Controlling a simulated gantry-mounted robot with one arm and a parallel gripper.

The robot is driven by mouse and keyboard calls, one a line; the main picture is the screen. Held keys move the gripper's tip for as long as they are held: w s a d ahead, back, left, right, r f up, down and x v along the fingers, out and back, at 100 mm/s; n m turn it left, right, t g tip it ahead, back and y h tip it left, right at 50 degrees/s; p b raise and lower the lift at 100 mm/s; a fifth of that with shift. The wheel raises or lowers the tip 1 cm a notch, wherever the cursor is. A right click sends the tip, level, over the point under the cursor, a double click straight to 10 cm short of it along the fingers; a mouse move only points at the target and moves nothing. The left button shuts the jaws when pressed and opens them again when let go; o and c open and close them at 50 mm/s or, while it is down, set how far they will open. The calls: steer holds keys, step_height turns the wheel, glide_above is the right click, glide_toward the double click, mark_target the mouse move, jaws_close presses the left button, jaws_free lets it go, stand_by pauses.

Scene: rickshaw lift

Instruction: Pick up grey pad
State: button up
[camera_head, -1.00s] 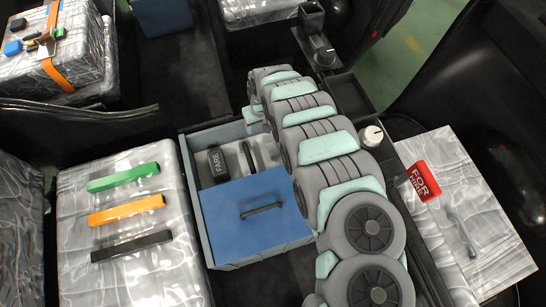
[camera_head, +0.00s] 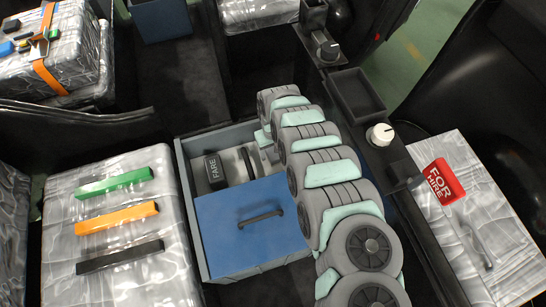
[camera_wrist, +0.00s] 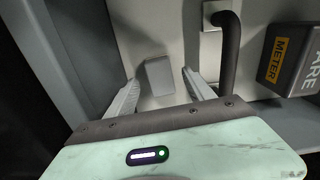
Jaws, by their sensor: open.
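A small grey pad (camera_wrist: 158,75) stands out from the pale floor of an open drawer-like box, seen in the wrist view. My gripper (camera_wrist: 163,92) is open, with one pale finger to the left of the pad and one to its right. The fingertips look close to the pad, but I cannot tell whether they touch it. In the head view the end of my arm (camera_head: 264,138) is at the back right of the open box (camera_head: 187,190). There the pad and my fingers are hidden.
A dark handle (camera_wrist: 228,55) stands right beside the right finger. A black fare meter (camera_head: 213,168) lies further off in the box. A blue lid (camera_head: 240,238) with a handle covers the box's front part. Grey box walls stand close around my gripper.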

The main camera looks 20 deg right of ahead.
mark_target(273, 154)
step_height(273, 154, down, 3)
steer(key=shift+w+f+b, duration=0.1)
steer(key=shift+f+b, duration=0.05)
steer(key=shift+b, duration=0.5)
steer(key=shift+c, duration=0.4)
jaws_close()
